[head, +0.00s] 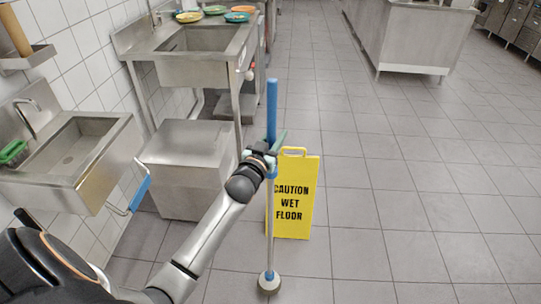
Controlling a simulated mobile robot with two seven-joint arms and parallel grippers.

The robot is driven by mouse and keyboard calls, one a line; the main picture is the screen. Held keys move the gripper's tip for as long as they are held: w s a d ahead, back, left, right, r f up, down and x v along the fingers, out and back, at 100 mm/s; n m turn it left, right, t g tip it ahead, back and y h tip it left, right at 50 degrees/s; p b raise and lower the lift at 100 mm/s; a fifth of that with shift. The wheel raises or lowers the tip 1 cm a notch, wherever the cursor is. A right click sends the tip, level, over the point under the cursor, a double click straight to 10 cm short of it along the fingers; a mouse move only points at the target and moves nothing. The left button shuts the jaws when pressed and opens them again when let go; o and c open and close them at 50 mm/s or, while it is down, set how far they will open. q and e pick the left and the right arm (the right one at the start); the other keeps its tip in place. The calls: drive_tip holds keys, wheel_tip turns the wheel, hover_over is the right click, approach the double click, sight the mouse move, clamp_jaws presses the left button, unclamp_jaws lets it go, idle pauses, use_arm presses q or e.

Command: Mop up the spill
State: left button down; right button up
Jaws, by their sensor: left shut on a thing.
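A mop (270,225) with a blue upper grip and a pale pole stands nearly upright in the middle of the head view. Its small round head (269,282) is at the floor near the bottom edge. My left gripper (271,158) is shut on the mop's pole, below the blue grip. I cannot make out a spill on the floor. My right gripper is not in view.
A yellow caution sign (297,200) stands just behind the mop. A steel cabinet (185,165), a hand sink (75,150) and a larger sink (195,60) with plates line the left. A steel counter (410,40) stands far back. The tiled floor at right is clear.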

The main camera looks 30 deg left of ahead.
use_arm(q)
wheel_tip(320, 180, up, 2)
drive_tip(key=shift+r+p, duration=0.15)
drive_tip(key=shift+p, duration=0.4)
idle(0.4)
drive_tip(key=c, duration=1.1)
unclamp_jaws()
clamp_jaws()
